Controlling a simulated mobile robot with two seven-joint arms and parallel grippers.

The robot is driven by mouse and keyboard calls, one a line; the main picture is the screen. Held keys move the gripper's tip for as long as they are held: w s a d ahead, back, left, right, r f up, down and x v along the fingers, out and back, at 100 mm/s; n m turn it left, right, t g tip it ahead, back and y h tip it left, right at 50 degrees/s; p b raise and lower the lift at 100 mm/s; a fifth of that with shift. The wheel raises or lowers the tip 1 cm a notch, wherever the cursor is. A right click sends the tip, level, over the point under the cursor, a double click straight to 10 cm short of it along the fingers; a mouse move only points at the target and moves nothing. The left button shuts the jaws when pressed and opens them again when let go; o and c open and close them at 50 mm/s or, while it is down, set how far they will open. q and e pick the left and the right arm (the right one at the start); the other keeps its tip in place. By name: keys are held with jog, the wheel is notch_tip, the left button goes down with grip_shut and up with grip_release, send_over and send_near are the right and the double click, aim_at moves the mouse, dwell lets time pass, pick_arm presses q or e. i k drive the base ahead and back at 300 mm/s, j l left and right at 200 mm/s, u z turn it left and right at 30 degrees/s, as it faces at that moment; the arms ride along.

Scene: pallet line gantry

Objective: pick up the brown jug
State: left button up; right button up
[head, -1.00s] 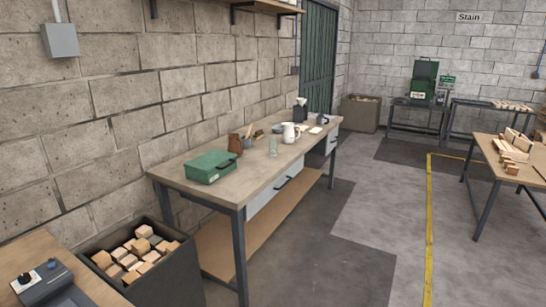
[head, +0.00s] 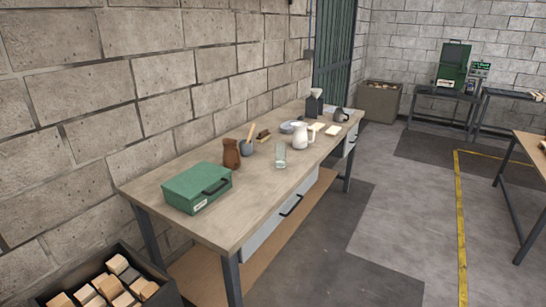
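The brown jug (head: 231,154) stands upright on the workbench (head: 252,197), near the wall side. It is just behind the green metal box (head: 196,187) and left of a small grey mortar-like bowl (head: 247,149) with a wooden stick in it. The jug is in full view apart from its base, which is close to the box's far edge. Neither of my grippers shows in the head view.
A clear glass (head: 280,155), a white pitcher (head: 300,136) and a dark funnel stand (head: 314,103) are farther along the bench. A bin of wood blocks (head: 107,284) sits at the lower left. Grey floor (head: 335,262) is open right of the bench.

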aim_at(231, 158)
jog(key=i+l, duration=0.25)
jog(key=i+l+u, duration=0.15)
jog(key=l, duration=0.25)
jog(key=i+l, duration=0.3)
jog(key=i+l+u, duration=0.1)
jog(key=l, duration=0.25)
jog(key=i+l, duration=0.35)
jog(key=i+l+u, duration=0.15)
jog(key=l, duration=0.25)
jog(key=i+l, duration=0.25)
jog(key=l+u, duration=0.05)
jog(key=l, duration=0.05)
